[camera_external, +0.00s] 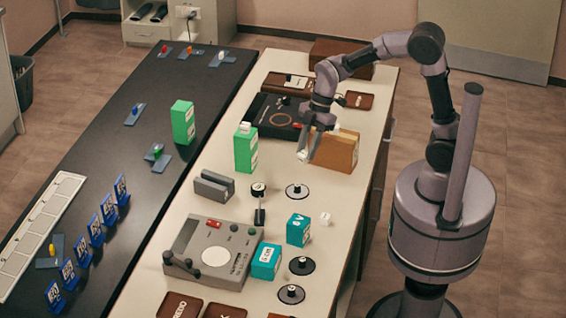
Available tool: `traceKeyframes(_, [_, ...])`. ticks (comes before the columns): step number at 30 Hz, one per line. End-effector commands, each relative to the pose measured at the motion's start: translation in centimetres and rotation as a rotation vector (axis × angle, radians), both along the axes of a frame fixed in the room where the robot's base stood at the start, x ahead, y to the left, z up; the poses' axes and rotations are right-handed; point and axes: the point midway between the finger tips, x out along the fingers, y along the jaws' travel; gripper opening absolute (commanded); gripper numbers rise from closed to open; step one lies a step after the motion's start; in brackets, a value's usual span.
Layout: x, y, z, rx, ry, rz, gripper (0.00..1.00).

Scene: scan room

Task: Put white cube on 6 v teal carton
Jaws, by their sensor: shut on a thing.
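My gripper (307,148) is over the middle of the pale table, next to the brown folder box. It is shut on a small white cube (303,155) and holds it at the fingertips, partly hidden by the fingers. A teal carton (298,230) with a label that seems to read 6 V stands upright on the table, nearer the camera than my gripper and apart from it. A second teal carton (265,261) with a different label stands to its left and nearer.
Another small white block (326,218) shows beside the teal carton's right edge. A brown folder box (335,149) and green carton (245,148) flank my gripper. A grey device (213,252), a short post (259,203) and black discs (297,191) surround the teal cartons.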

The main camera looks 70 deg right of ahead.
Motion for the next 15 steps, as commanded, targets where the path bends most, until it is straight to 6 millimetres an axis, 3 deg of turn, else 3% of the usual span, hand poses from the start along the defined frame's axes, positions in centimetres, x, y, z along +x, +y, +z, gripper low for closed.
traceKeyframes(1, [-2.6,1.4,0.0,-0.001,0.000,0.081,0.00])
traceKeyframes(3, [-5.9,3.0,-0.4,0.000,0.000,0.185,0.00])
traceKeyframes(6, [-9.6,4.4,-0.9,-0.001,0.001,0.300,0.00])
traceKeyframes(15, [-16.1,6.4,-1.9,-0.002,-0.002,0.493,0.00])
